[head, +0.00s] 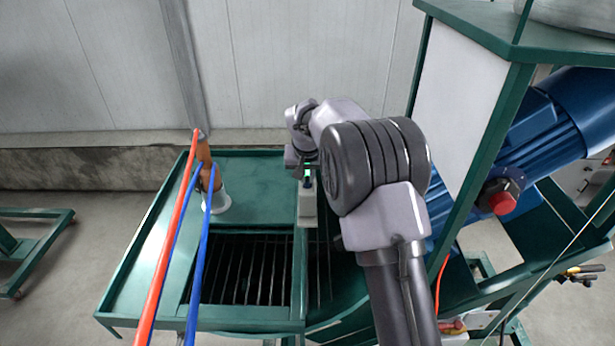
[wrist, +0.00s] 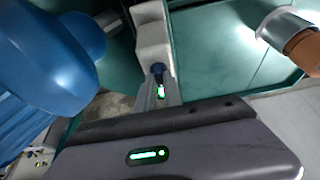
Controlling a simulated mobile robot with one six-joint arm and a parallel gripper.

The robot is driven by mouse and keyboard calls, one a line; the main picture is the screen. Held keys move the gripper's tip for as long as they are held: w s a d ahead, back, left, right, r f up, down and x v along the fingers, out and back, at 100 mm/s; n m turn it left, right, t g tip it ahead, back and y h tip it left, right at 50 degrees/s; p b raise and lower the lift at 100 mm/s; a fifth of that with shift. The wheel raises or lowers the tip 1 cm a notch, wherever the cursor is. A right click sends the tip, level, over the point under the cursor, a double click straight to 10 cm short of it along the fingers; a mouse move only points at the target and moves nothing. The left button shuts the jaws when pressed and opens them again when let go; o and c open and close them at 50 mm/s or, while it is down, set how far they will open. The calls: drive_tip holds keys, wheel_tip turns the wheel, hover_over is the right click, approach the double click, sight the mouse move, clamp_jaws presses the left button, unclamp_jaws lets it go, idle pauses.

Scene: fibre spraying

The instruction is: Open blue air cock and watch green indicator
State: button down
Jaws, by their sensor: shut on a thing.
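My gripper (head: 306,176) points down over the pale block on the green table's edge. It is shut on the small dark blue air cock (head: 307,183), which stands on top of that block. In the wrist view the blue cock (wrist: 157,69) shows at the end of my gripper (wrist: 158,82), against the pale block. A small bright green light (wrist: 160,91) glows right beside the cock between the grey finger parts; I cannot tell whether it belongs to the cock or to my gripper. The cock's handle angle is mostly hidden.
The pale block (head: 307,207) stands beside a dark grated opening (head: 245,270) in the green table (head: 255,175). Red (head: 170,240) and blue hoses (head: 200,255) run to an orange-brown nozzle at the left. A blue motor (head: 540,125) and a red button (head: 502,202) are at the right.

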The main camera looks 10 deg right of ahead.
idle(0.4)
drive_tip(key=c, duration=1.5)
unclamp_jaws()
drive_tip(key=p+v, duration=0.2)
drive_tip(key=v, duration=1.5)
drive_tip(key=shift+r+p, duration=0.2)
drive_tip(key=shift+p, duration=0.1)
drive_tip(key=s+f+m+y+b, duration=0.15)
drive_tip(key=s+b, duration=0.35)
drive_tip(key=s, duration=0.6)
drive_tip(key=s+f+n+b, duration=0.1)
drive_tip(key=s+f+b, duration=0.2)
drive_tip(key=s+b, duration=0.5)
drive_tip(key=shift+m+t+y, duration=0.7)
drive_tip(key=shift+m+y, duration=0.05)
drive_tip(key=s+f+b, duration=0.1)
drive_tip(key=s+f, duration=0.2)
drive_tip(key=s, duration=0.2)
drive_tip(key=s+a+f+b, duration=0.1)
drive_tip(key=s+f, duration=0.3)
drive_tip(key=s, duration=0.2)
drive_tip(key=s+a+f+b, duration=0.1)
drive_tip(key=s+f, duration=0.3)
drive_tip(key=s, duration=0.2)
drive_tip(key=shift+s+a+f, duration=0.15)
drive_tip(key=shift+a, duration=0.05)
